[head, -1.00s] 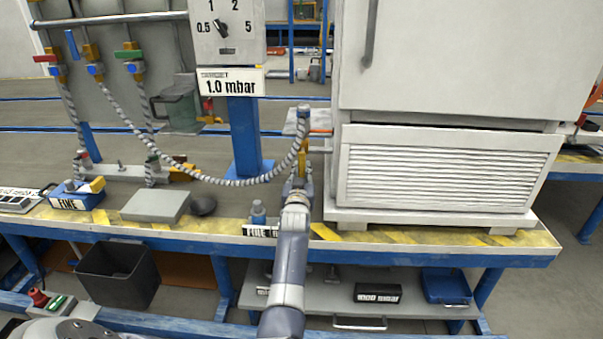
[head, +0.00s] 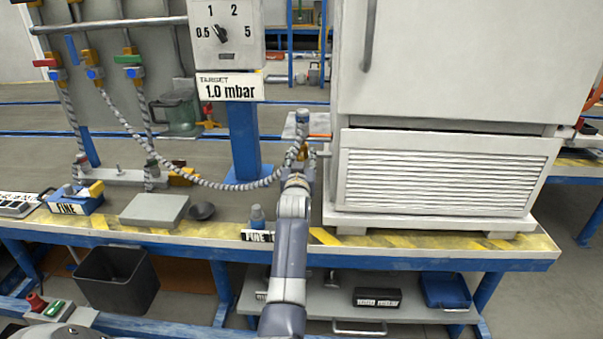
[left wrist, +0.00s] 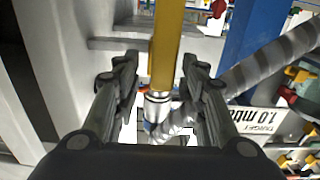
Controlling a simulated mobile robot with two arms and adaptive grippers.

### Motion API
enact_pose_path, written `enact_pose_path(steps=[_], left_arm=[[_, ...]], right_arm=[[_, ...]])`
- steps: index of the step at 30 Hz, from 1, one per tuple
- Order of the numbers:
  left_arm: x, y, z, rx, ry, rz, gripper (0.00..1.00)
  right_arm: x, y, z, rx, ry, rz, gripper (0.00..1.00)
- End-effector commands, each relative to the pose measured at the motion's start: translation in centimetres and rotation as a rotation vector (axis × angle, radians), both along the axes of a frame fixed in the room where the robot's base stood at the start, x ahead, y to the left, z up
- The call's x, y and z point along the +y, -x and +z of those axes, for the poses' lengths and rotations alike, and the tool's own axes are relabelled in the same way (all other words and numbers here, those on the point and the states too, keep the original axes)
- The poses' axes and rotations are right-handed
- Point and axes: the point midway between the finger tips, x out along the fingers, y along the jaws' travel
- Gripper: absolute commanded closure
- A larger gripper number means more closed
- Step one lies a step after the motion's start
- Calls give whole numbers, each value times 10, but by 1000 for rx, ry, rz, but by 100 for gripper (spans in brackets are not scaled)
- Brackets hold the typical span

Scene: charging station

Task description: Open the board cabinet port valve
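The cabinet port valve shows in the left wrist view as a long yellow handle (left wrist: 166,50) above a silver fitting (left wrist: 157,105). A striped grey hose (left wrist: 270,65) runs beside it. In the head view the ribbed hose (head: 215,184) reaches the port at the left side of the white cabinet (head: 440,60); the valve there is mostly hidden by my arm. My left gripper (left wrist: 161,72) is open, one finger on each side of the yellow handle, with gaps visible on both sides. In the head view the left gripper (head: 297,172) is small and partly hidden by its wrist. My right gripper is not in view.
A gauge (head: 223,35) on a blue post stands left of the port, above a "1.0 mbar" target sign (head: 230,88). Other coloured valves (head: 130,65) hang from the panel at left.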

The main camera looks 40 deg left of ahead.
Motion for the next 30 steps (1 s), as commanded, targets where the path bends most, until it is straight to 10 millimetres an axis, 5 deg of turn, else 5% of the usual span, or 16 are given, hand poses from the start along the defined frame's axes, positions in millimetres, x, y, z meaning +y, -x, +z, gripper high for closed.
enact_pose_path(steps=[9,30], left_arm=[[0,0,37,-1,1,-1,62],[-1,0,38,0,1,-1,62]], right_arm=[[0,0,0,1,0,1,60],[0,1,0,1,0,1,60]])
